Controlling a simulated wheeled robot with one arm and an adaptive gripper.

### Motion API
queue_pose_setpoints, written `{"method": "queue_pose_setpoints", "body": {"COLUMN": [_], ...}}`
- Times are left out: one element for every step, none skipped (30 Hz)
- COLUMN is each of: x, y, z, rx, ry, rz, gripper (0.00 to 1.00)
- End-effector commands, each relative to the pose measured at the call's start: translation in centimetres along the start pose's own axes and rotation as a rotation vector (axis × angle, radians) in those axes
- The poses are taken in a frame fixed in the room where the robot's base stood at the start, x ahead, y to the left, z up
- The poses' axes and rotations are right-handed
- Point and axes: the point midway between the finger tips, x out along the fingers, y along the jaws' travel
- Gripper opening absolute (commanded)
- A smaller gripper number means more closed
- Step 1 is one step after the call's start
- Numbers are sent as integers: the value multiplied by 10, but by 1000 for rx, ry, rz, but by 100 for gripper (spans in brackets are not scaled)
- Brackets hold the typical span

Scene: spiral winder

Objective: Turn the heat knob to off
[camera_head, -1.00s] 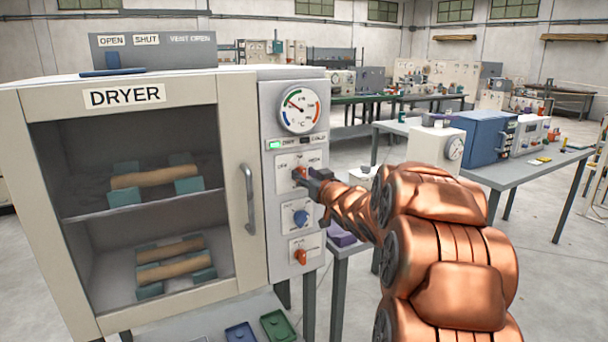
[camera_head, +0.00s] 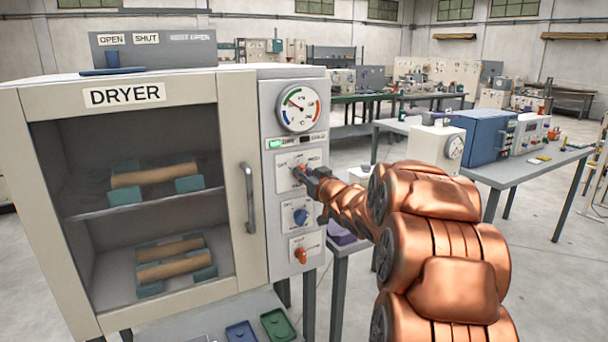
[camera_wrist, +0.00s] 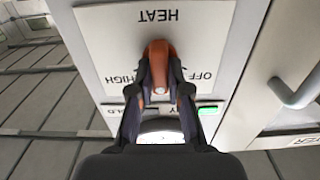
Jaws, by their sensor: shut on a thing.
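The orange heat knob (camera_head: 297,171) is on the top plate of the dryer's control column. My gripper (camera_head: 304,175) reaches it from the right and is shut on it. In the wrist view, which is upside down, the knob (camera_wrist: 158,50) sits between the two dark fingers of my gripper (camera_wrist: 160,85). The HEAT plate (camera_wrist: 205,35) reads OFF on the right and HIGH on the left there. The knob lies roughly midway between these words, but the fingers partly hide its pointer. A green lamp (camera_head: 275,143) is lit above the plate.
A blue knob (camera_head: 301,217) and another orange knob (camera_head: 300,256) sit below the heat knob. The dial (camera_head: 299,109) is above. The door handle (camera_head: 249,198) stands out at the left. A grey table (camera_head: 480,172) with machines is at the right.

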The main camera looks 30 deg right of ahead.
Motion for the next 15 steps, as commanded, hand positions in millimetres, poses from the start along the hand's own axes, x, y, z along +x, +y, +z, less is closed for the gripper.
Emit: {"method": "queue_pose_setpoints", "body": {"x": [0,0,0,0,0,0,0,0,0,0,0,0,0,0,0], "y": [0,0,0,0,0,0,0,0,0,0,0,-1,-1,-1,-1], "z": [0,0,0,0,0,0,0,1,1,1,2,2,2,2,3], "rx": [0,0,-1,-3,-5,-10,-15,-21,-33,-43,-56,-75,-90,-108,-134], "ry": [0,0,0,0,0,0,0,0,0,0,0,0,0,0,0], "rz": [0,0,0,0,0,0,0,0,0,0,0,0,0,0,0], "gripper": [0,0,0,0,0,0,0,0,0,0,0,0,0,0,0]}}
